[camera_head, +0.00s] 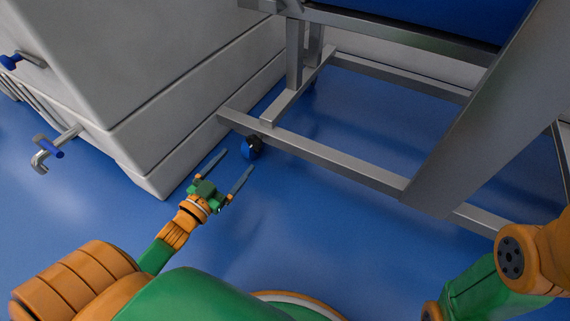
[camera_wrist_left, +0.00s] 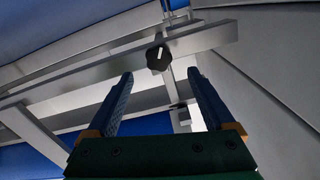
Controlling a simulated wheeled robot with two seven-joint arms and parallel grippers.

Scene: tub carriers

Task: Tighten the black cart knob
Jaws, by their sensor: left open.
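The black knob (camera_wrist_left: 158,58) is a lobed dial with a white line on its face, in the left wrist view. It sits on a grey metal beam of the cart frame (camera_wrist_left: 205,37). In the head view the small dark knob (camera_head: 252,142) is at the left end of the cart's lower rail (camera_head: 320,161). My left gripper (camera_head: 238,160) is open and empty, its fingers pointing at the knob. In the left wrist view the knob appears between and beyond the fingertips (camera_wrist_left: 160,75), apart from them. My right gripper is not in view.
A large grey-white tub housing (camera_head: 150,75) stands left of the cart, with blue-gripped metal handles (camera_head: 55,147). The cart's wide sloping leg (camera_head: 480,125) rises at the right. A blue panel (camera_head: 440,15) is above. The blue floor (camera_head: 330,215) is clear in front of the rail.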

